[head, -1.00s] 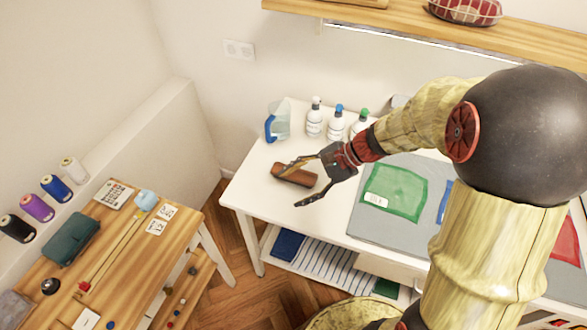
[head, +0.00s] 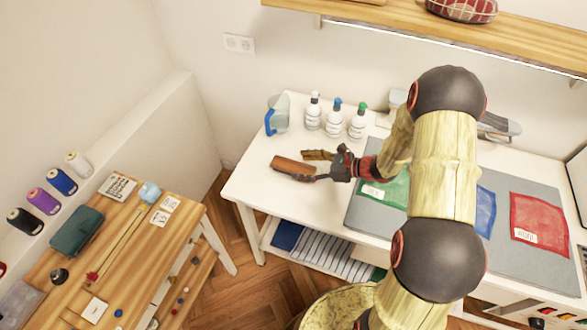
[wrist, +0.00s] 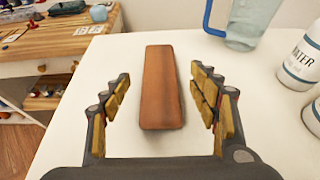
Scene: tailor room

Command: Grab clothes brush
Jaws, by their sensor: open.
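The clothes brush, a brown wooden block (head: 290,167), lies on the white table near its left end. In the wrist view the brush (wrist: 162,88) lies lengthwise between my open fingers, a little ahead, with white tabletop showing on both sides. My gripper (head: 317,166) is open and empty, just right of the brush in the head view. In the wrist view my gripper (wrist: 164,108) has a finger on each side of the brush's near part, apart from it. The brush's underside is hidden.
A clear jug with a blue handle (head: 277,116) and several white bottles (head: 335,118) stand behind the brush. A grey mat (head: 362,217) with coloured cloths lies to the right. The table's front-left (head: 245,190) is bare. A wooden bench (head: 150,262) stands at left.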

